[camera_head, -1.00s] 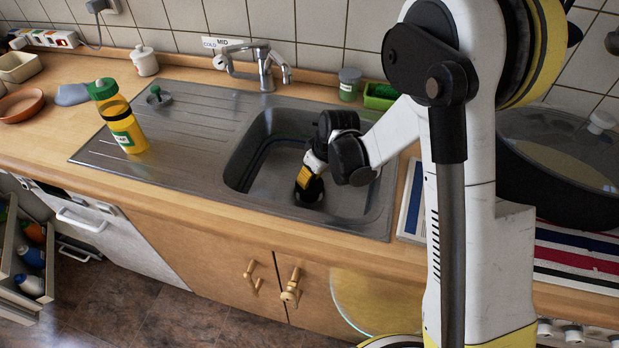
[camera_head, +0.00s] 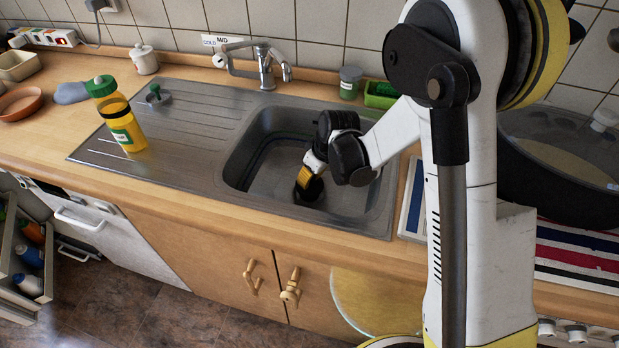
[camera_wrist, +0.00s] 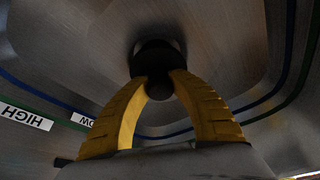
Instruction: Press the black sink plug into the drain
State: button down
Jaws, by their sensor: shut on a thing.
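The black sink plug (camera_wrist: 155,58) is a dark round disc with a knob on top. My gripper (camera_wrist: 162,82) has both yellow fingers closed on the knob. In the head view my gripper (camera_head: 307,176) points down into the sink basin (camera_head: 264,188), and the plug (camera_head: 309,191) shows dark at its fingertips, low by the basin floor. The drain is hidden under the plug, with a lighter rim just showing in the wrist view. I cannot tell how deeply the plug sits in it.
Blue and green lines run around the basin walls, with HIGH (camera_wrist: 25,117) and LOW labels. The tap (camera_head: 264,65) stands behind the basin. A large black pot (camera_head: 560,180) stands at right.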

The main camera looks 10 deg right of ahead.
jog(key=shift+f+b, duration=1.1)
jog(key=shift+f, duration=0.35)
jog(key=shift+r, duration=0.3)
dwell(0.4)
dwell(1.8)
jog(key=shift+f+b, duration=0.3)
jog(key=shift+f, duration=0.05)
jog(key=shift+r, duration=0.4)
dwell(0.5)
jog(key=shift+r+p, duration=2.05)
jog(key=shift+r, duration=0.9)
jog(key=shift+a, duration=0.1)
